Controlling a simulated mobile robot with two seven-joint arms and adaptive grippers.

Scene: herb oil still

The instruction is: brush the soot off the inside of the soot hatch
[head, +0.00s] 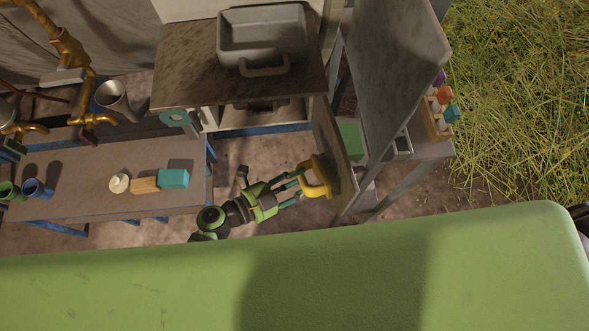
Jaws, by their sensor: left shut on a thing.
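My left gripper (298,182) is shut on the yellow handle of a brush (319,180). The brush is held against or very close to a brownish open panel, which looks like the soot hatch (327,133), hanging below the grey worktop. A dark patch, likely soot, shows on the panel just right of the brush. The brush's bristles are hidden, so I cannot tell whether they touch the panel. My right gripper is not in view.
A grey tray (262,42) sits on the worktop (185,70) above. A low bench (85,185) at left holds a teal block (173,179), a wooden block (144,185), a round pale item (119,183) and cups (38,189). A tall grey panel (385,70) stands right.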

